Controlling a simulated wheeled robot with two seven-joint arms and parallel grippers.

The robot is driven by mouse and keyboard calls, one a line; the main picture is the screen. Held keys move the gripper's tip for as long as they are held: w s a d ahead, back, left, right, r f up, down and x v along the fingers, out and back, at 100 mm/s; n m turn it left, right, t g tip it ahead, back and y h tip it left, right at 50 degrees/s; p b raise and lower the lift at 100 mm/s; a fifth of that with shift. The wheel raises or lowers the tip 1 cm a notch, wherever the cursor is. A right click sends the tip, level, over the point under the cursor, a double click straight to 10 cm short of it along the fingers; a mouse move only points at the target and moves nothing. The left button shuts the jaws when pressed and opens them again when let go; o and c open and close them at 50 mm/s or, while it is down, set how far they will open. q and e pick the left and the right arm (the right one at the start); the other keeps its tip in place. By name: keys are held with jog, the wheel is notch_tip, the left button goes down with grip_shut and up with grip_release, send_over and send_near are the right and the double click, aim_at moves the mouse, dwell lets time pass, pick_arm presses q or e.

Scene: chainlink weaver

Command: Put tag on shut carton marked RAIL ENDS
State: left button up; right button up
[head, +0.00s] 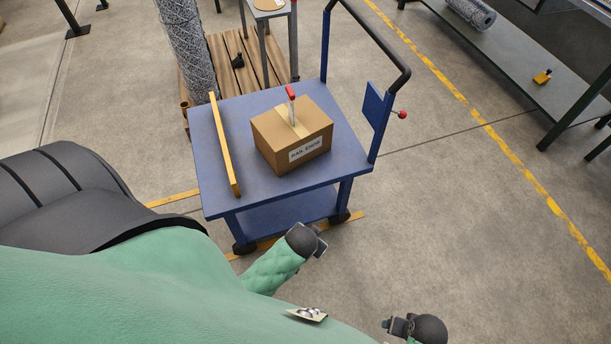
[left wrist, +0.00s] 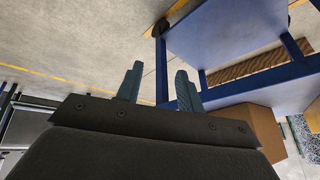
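The brown carton (head: 283,150) sits shut on the blue trolley (head: 262,187), with pale tape across its top. Its front label (head: 306,148) reads RAIL ENDS. A small pale flat piece with dark and shiny marks (head: 307,314) shows at the edge of my green body; I cannot tell whether it is the tag. My left gripper (head: 320,246) is in front of the trolley, apart from the carton. In the left wrist view its fingers (left wrist: 158,88) are spread and empty. My right gripper (head: 388,325) is low in the head view, too small to read its fingers.
A yellow bar (head: 224,145) lies along the trolley's left side. A red-tipped upright thing (head: 291,93) shows at the carton top. The push handle (head: 372,45) rises behind right. A mesh roll (head: 186,45) and pallet (head: 240,72) stand behind.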

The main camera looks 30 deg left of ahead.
pick_arm(q)
jog(key=s+d+f+g, duration=0.1)
jog(key=s+g, duration=0.1)
jog(key=s, duration=0.3)
jog(key=s+d+f+g+h, duration=0.1)
jog(key=s+d+f+g, duration=0.1)
jog(key=s, duration=0.4)
jog(key=shift+d+h, duration=0.25)
jog(key=shift+h, duration=0.05)
jog(key=shift+f, duration=0.1)
